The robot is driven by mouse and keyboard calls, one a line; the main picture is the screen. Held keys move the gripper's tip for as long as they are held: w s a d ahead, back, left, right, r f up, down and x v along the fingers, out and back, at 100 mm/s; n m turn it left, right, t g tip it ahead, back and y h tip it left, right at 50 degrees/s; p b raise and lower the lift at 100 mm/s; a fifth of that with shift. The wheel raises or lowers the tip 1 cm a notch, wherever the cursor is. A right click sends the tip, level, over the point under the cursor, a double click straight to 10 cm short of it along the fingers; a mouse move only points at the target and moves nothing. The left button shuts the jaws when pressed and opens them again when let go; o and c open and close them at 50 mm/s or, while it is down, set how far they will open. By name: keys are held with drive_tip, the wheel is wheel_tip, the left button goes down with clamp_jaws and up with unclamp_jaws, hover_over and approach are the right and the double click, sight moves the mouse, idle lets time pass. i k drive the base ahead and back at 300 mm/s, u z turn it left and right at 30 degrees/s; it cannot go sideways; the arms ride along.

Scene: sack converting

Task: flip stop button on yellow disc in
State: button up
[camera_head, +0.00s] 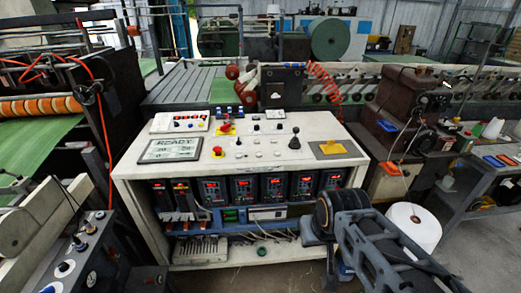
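A small red mushroom-shaped button (218,150) sits on a yellow disc on the sloping white top of the control console (265,168), left of its middle. A second red control with yellow around it (226,128) stands just behind it, nearer the back edge. Nothing covers the front red button. My dark grey arm reaches in from the lower right, in front of the console's right side and well apart from the button. I cannot make out my gripper or its fingertips in this view.
A display reading READY (170,149) lies left of the button. A grey panel with knobs (85,250) stands at lower left. A white roll (414,225) is at right.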

sight(217, 149)
drive_tip(key=u, duration=0.55)
drive_tip(key=k, duration=0.65)
drive_tip(key=u, duration=0.95)
drive_tip(key=i, duration=0.85)
drive_tip(key=z, duration=0.55)
drive_tip(key=i, duration=1)
drive_tip(key=z, duration=0.95)
